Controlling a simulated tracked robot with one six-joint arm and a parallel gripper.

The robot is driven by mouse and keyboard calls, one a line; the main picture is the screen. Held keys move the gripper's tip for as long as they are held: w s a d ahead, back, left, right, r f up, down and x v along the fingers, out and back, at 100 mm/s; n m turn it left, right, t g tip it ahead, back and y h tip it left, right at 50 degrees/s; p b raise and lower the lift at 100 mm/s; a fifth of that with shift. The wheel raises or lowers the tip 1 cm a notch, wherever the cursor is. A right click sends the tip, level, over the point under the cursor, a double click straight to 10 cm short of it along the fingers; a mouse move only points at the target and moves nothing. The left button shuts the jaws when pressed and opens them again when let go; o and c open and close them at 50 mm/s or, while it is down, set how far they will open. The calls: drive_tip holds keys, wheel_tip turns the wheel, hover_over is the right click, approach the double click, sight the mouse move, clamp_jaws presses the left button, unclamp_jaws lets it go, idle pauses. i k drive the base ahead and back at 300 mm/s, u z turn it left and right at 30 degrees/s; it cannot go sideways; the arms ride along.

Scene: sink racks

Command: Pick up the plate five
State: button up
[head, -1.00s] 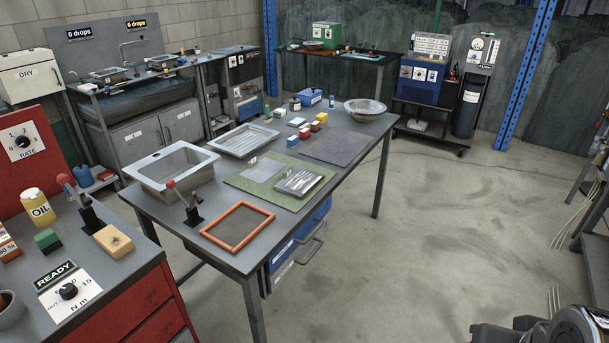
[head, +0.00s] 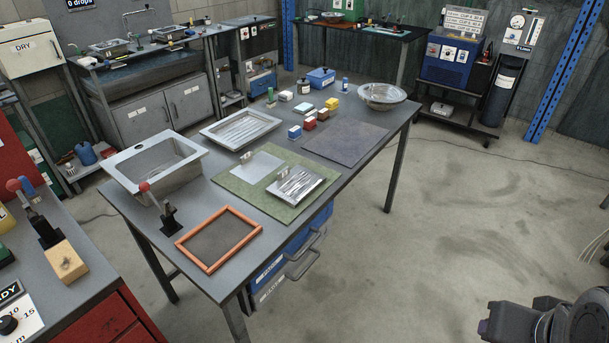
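On the table's green mat (head: 225,180) lie two thin things with small tags. One is a pale flat sheet (head: 257,166); the other is a shiny ridged metal plate (head: 296,186) near the mat's right edge. The tags are too small to read, so I cannot tell which, if either, is plate five. Nothing touches them. A dark part of my arm shows at the bottom right corner, well away from the table. My gripper's fingers do not show.
The grey table (head: 238,139) also bears a steel sink (head: 155,168), a ridged tray (head: 240,129), an orange frame (head: 219,239), a lever (head: 160,208), a dark mat (head: 345,143), small coloured blocks and a round bowl (head: 382,94). A red cabinet (head: 110,316) stands at left. Floor right of the table is clear.

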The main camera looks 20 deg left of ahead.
sight(292, 187)
drive_tip(key=i, duration=2.3)
drive_tip(key=u, duration=3)
